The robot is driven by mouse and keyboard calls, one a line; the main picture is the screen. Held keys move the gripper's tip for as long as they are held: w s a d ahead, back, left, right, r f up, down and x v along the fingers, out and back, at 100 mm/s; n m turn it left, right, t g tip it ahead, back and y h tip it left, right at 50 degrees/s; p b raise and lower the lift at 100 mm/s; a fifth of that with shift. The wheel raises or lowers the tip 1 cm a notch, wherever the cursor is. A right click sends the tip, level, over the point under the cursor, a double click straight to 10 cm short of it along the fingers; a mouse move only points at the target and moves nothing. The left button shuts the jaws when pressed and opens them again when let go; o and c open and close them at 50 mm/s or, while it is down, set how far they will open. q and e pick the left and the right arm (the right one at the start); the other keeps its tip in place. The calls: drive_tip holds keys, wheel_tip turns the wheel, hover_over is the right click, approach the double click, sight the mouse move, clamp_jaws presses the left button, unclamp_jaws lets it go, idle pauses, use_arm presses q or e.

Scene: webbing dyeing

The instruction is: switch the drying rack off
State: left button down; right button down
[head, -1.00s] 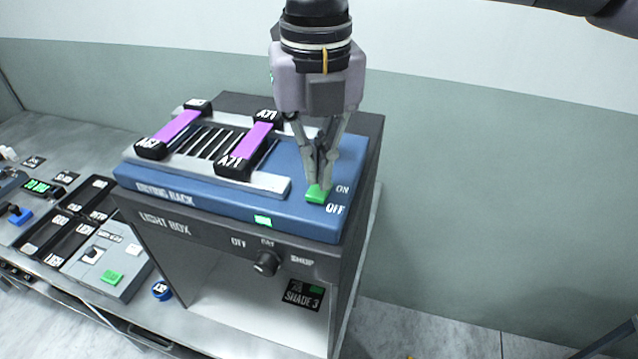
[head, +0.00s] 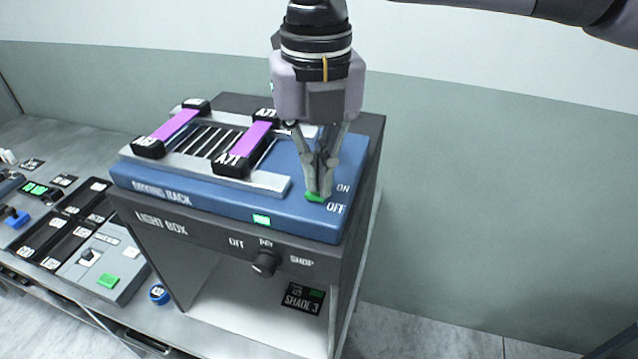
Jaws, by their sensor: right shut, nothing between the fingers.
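The blue drying rack (head: 215,200) sits on top of the dark light box. Its green rocker switch (head: 314,197) is at the right end, beside the ON and OFF labels. My right gripper (head: 315,192) points down with its fingers shut and empty, and its tips are at the switch, covering most of it. They appear to touch it. A small green indicator (head: 261,220) on the rack's front face is lit. Two purple webbing strips with black end clips, the left (head: 175,125) and the right (head: 250,139), lie across the rack's grille. My left gripper is not in view.
The light box (head: 190,228) has a black knob (head: 264,263) on its front and a SHADE 3 card (head: 303,298) inside. A grey panel with a green button (head: 108,281) and dark trays (head: 60,235) stand to the left. The right side is clear up to the wall.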

drive_tip(key=shift+f+b, duration=0.55)
drive_tip(key=shift+f, duration=0.1)
drive_tip(key=shift+r, duration=0.1)
drive_tip(key=shift+r+p, duration=0.65)
drive_tip(key=shift+r, duration=0.2)
drive_tip(key=shift+r+p, duration=1.45)
drive_tip(key=shift+r, duration=1.2)
drive_tip(key=shift+f, duration=0.1)
